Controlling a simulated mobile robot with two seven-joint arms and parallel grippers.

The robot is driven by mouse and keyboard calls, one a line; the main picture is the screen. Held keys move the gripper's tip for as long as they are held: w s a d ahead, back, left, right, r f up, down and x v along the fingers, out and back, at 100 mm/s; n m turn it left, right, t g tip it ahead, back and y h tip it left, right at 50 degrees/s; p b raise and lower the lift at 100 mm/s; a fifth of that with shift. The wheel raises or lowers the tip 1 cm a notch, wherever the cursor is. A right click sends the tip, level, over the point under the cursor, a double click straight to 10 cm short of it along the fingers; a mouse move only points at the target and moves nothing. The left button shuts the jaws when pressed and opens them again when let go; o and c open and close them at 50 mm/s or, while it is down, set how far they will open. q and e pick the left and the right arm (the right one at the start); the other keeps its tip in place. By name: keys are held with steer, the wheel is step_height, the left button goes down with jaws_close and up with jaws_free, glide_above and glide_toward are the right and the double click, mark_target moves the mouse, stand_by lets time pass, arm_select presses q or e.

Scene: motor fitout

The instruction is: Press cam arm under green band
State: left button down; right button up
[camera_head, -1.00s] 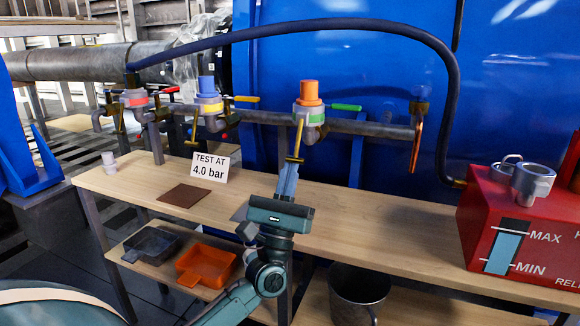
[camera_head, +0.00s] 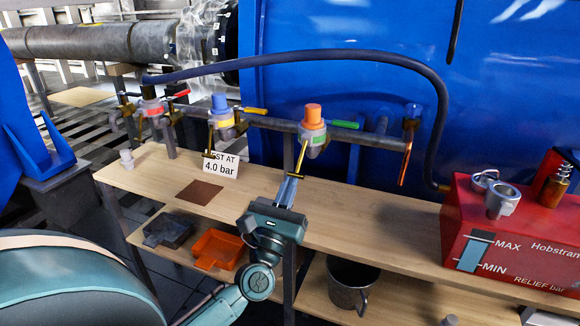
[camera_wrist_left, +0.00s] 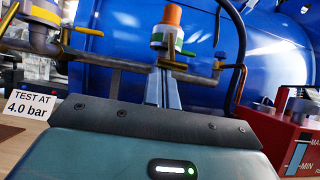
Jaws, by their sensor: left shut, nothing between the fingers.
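The coupling with the green band (camera_head: 313,138) and orange cap (camera_head: 313,116) sits on the grey pipe at the back of the bench. A brass cam arm (camera_head: 302,156) hangs down from it, tilted slightly out. The green band also shows in the left wrist view (camera_wrist_left: 158,44), with a brass crosspiece (camera_wrist_left: 173,65) below it. My left gripper (camera_head: 289,182) is shut and empty, its fingers pointing up at the cam arm's lower end. In the left wrist view the fingertips (camera_wrist_left: 163,72) overlap the brass end; I cannot tell if they touch. My right gripper is out of view.
A coupling with a yellow band and blue cap (camera_head: 220,110) and one with a red band (camera_head: 151,106) stand to the left. A dark hose (camera_head: 300,57) arches above. A red pump box (camera_head: 510,235) stands at right. A sign (camera_head: 221,166) is on the bench.

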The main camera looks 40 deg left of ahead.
arm_select(q)
steer(key=r+g+p, duration=0.1)
steer(key=p, duration=0.4)
steer(key=s+r+g+p, duration=0.1)
steer(key=g+p, duration=0.1)
steer(key=p, duration=0.2)
steer(key=s+r+g+h+p, duration=0.1)
steer(key=p, duration=0.4)
steer(key=shift+s+d+r+g+p, duration=0.25)
steer(key=shift+d+r+g+p, duration=0.05)
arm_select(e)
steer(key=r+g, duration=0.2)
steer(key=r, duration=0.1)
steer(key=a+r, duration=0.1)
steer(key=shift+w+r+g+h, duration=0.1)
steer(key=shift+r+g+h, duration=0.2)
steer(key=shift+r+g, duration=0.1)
